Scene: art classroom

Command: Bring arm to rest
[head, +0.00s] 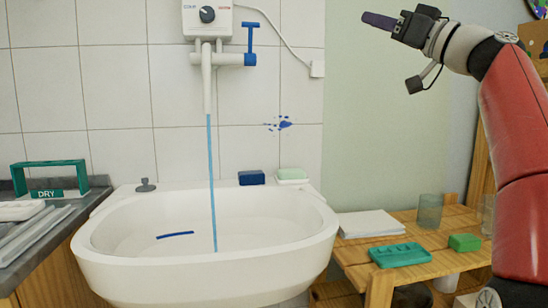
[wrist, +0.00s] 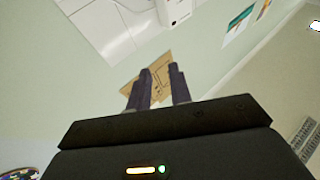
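My red arm reaches up along the right side of the head view. My gripper (head: 378,21) is raised high at the upper right, pointing left, in front of the pale green wall. It is clear of the sink and the side table. In the wrist view, the two dark fingers of my gripper (wrist: 160,71) stand a little apart, with nothing held between them. Beyond them is a tan board (wrist: 158,68) on the wall.
A white sink (head: 290,248) has a blue water stream (head: 212,185) falling into it from the heater tap (head: 207,80). A blue sponge (head: 251,178) sits on its rim. A wooden side table (head: 350,257) holds a teal tray (head: 400,255), a green block (head: 465,242) and a glass (head: 430,210).

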